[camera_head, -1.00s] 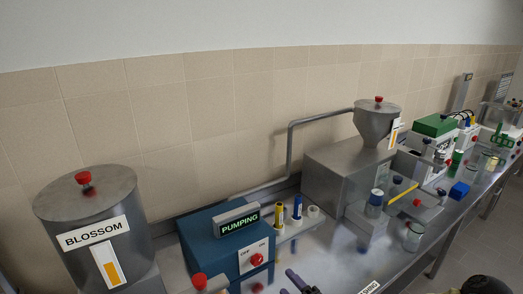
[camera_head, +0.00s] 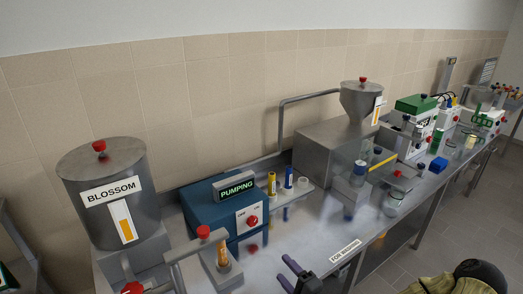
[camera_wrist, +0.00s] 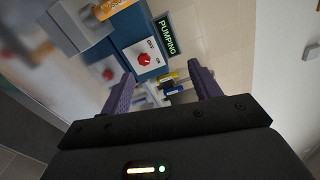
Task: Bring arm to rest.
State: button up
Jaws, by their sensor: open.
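My gripper (camera_head: 292,272) is at the bottom middle of the head view, over the front part of the bench. Its two purple fingers are apart, with nothing between them. In the wrist view my gripper (camera_wrist: 160,80) is also open and points toward the blue pump box. The blue pump box (camera_head: 208,213) has a lit PUMPING sign (camera_head: 237,190) and a red knob (camera_head: 252,221); the sign also shows in the wrist view (camera_wrist: 166,36). Most of my arm is out of view.
A steel tank labelled BLOSSOM (camera_head: 110,188) stands at left, with a red-handled valve (camera_head: 203,232) near an amber-filled vessel (camera_head: 223,257). A steel hopper (camera_head: 361,100) on a steel box stands behind. Floor (camera_head: 420,240) is open at front right.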

jog(key=s+d+f+n+g+h+b, duration=0.1)
jog(key=s+f+n+g+h+b, duration=0.15)
jog(key=f+n+g, duration=0.3)
jog(key=s+d+f+n+g+h+b, duration=0.1)
jog(key=s+d+f+n+g+h, duration=0.1)
jog(key=s+f+n+g, duration=0.3)
jog(key=s+d+r+n+g+h+b, duration=0.1)
jog(key=s+d+r+h+b, duration=0.1)
jog(key=r, duration=0.4)
jog(key=s+d+r+n+g+h+b, duration=0.1)
jog(key=s+d+r+h+b, duration=0.1)
jog(key=r, duration=0.4)
jog(key=shift+s+d+n+h, duration=0.35)
jog(key=shift+s+d+h, duration=0.15)
jog(key=shift+s+h, duration=0.3)
jog(key=shift+s+d, duration=0.1)
